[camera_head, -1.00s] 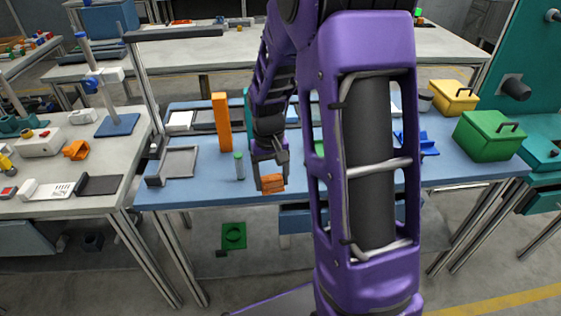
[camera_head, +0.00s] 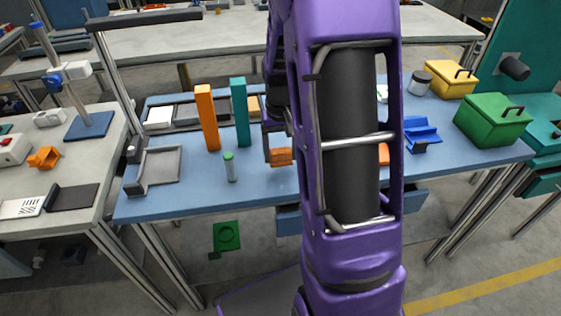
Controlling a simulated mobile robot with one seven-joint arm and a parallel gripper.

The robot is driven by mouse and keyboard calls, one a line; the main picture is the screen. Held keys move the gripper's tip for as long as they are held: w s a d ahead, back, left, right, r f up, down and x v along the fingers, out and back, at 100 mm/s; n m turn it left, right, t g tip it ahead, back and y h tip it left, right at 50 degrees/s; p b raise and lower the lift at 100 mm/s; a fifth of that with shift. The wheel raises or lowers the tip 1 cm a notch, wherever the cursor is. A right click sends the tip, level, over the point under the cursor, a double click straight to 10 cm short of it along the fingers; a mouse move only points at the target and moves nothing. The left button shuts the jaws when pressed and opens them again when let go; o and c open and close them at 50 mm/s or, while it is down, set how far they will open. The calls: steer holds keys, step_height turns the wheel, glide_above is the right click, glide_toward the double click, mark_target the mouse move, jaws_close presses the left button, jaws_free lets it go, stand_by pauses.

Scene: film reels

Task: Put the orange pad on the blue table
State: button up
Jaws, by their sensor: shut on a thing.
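The blue table (camera_head: 190,196) stands in front of me, its middle partly hidden by my purple arm. My gripper (camera_head: 279,152) is over the table's front middle, left of my arm's thick link, and is partly hidden. It is shut on the orange pad (camera_head: 281,157), whose visible part is a small flat orange block. I cannot tell whether the pad touches the tabletop.
An orange post (camera_head: 207,118), a teal post (camera_head: 240,112) and a green-capped tube (camera_head: 230,167) stand left of my gripper. A grey tray (camera_head: 160,165) lies further left. Green (camera_head: 492,120) and yellow (camera_head: 446,80) boxes stand right. The front-left tabletop has bare room.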

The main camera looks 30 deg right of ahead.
mark_target(281, 161)
steer(key=shift+f, duration=1.55)
steer(key=shift+f+b, duration=0.1)
steer(key=shift+b, duration=0.2)
steer(key=shift+f, duration=0.15)
steer(key=o, duration=1.5)
step_height(281, 161, up, 13)
steer(key=shift+f+p, duration=0.2)
steer(key=shift+p, duration=1)
steer(key=shift+w, duration=0.1)
